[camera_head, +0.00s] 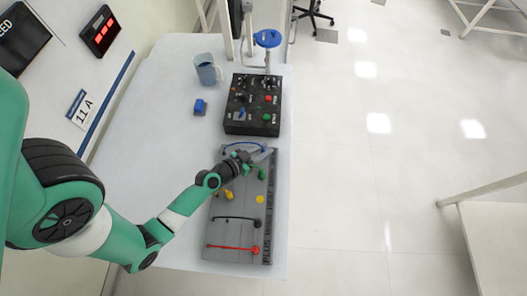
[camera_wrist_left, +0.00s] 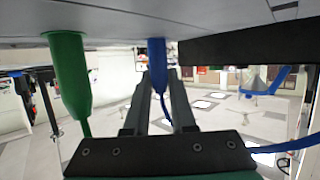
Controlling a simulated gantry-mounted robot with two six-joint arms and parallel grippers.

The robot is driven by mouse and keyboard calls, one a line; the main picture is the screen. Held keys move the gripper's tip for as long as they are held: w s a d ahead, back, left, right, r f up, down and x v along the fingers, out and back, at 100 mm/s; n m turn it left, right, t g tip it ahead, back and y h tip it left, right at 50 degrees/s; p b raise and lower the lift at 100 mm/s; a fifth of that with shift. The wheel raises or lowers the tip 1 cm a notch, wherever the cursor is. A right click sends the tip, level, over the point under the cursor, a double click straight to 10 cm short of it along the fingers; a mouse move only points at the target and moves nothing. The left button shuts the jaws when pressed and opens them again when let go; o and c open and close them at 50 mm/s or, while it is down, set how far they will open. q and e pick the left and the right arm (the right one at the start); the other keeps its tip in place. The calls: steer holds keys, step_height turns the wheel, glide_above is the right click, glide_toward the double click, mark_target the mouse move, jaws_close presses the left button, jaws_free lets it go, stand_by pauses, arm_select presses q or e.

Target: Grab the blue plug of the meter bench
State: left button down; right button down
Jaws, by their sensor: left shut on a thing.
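The meter bench (camera_head: 233,236) is a grey board on the white table, with coloured plugs and cables on it. My left gripper (camera_head: 260,154) reaches over its far end. In the left wrist view the blue plug (camera_wrist_left: 157,52) stands in the grey surface, between the two fingers of my gripper (camera_wrist_left: 158,78), which are shut on it. In the head view the gripper hides most of the plug, and the blue cable (camera_head: 243,145) arcs beside it. A green plug (camera_head: 262,174) is close by; it also shows in the left wrist view (camera_wrist_left: 68,70), left of the fingers. My right gripper is not in view.
A black control box (camera_head: 252,105) with knobs and buttons stands just beyond the bench. Behind are a clear jug (camera_head: 207,70), a small blue block (camera_head: 200,107) and a stand with a blue top (camera_head: 268,38). The table's left part is clear.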

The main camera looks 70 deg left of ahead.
mark_target(264, 150)
arm_select(q)
step_height(264, 150, up, 10)
steer(key=p, duration=0.6)
steer(key=shift+f, duration=0.1)
steer(key=shift+r, duration=0.2)
